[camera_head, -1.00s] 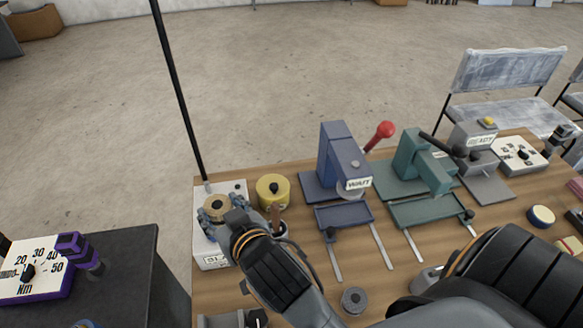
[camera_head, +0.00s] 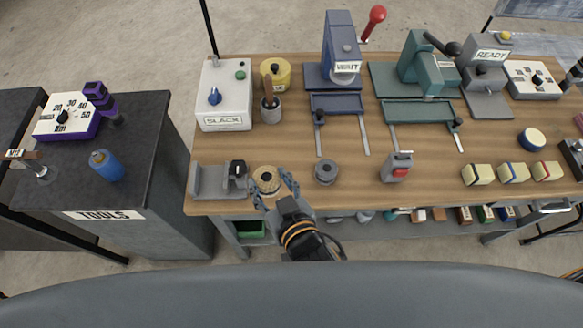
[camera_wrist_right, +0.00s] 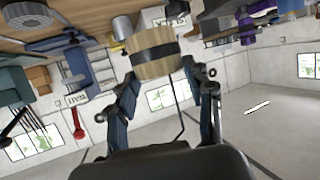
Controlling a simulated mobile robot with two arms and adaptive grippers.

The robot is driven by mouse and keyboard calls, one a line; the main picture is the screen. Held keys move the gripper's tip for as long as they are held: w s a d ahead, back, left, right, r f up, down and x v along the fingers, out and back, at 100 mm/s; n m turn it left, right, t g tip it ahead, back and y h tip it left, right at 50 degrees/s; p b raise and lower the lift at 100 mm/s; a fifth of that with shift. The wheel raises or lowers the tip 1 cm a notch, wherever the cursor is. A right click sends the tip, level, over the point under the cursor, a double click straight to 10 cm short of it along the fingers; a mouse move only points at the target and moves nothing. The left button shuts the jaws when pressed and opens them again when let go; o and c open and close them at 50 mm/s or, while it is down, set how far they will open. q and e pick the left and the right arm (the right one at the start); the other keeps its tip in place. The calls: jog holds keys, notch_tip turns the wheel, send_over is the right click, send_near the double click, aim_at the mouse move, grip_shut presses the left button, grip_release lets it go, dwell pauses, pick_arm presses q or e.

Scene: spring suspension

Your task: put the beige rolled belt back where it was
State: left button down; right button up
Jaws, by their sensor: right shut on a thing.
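The beige rolled belt (camera_head: 266,177), a small roll with a dark centre, is at the front left of the workbench in the head view. My right gripper (camera_head: 275,189) is shut on it, reaching in from the front edge. In the right wrist view the belt (camera_wrist_right: 153,62) shows a black band and sits between the two fingertips (camera_wrist_right: 166,80). I cannot tell whether it touches the bench top. My left gripper is not in view.
A grey bracket (camera_head: 209,182) with a black knob stands just left of the belt, a grey roll (camera_head: 326,172) to its right. The white SLACK box (camera_head: 225,95) and yellow roll (camera_head: 275,73) are behind. Bare wood (camera_head: 300,140) lies between.

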jog(key=w+f+b, duration=0.2)
jog(key=w, duration=0.1)
jog(key=w+d+f+b, duration=0.1)
jog(key=w+f+b, duration=0.2)
jog(key=w+d+f+b, duration=0.1)
jog(key=w+f+b, duration=0.1)
jog(key=w, duration=0.1)
jog(key=shift+w+d+f, duration=0.15)
jog(key=shift+w+f, duration=0.1)
jog(key=shift+w+d+f+b, duration=0.1)
jog(key=shift+w+f+b, duration=0.25)
jog(key=shift+w+b, duration=0.25)
jog(key=shift+f+b, duration=0.25)
jog(key=shift+b, duration=0.1)
jog(key=f+b, duration=0.3)
jog(key=shift+w+f+b, duration=0.2)
jog(key=shift+w+b, duration=0.05)
jog(key=shift+b, duration=0.1)
jog(key=shift+r, duration=0.15)
jog(key=shift+d, duration=0.1)
